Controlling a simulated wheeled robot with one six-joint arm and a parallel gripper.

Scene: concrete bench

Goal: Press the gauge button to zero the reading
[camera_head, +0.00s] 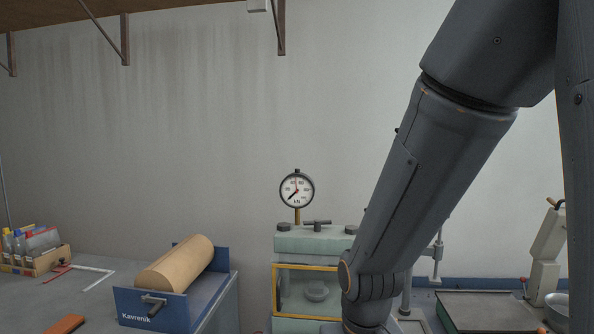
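A round gauge (303,185) with a white dial and dark rim stands upright on a short brass stem above a pale green press (318,243). Its face reads "kN"; a dark needle points to the lower left and a red one points up. A small dark knob (296,171) sits on top of the rim; I cannot tell whether it is the button. My arm comes down from the upper right, to the right of the gauge and apart from it in the picture. My gripper is below the bottom edge of the view, hidden from sight.
The press has a yellow-framed front opening (275,292). At left are a blue holder (182,311) with a tan cylinder (176,263), a wooden box of bottles (38,262) and an orange block (66,324). A dark-topped tray (478,312) lies at right. Wall brackets hang above.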

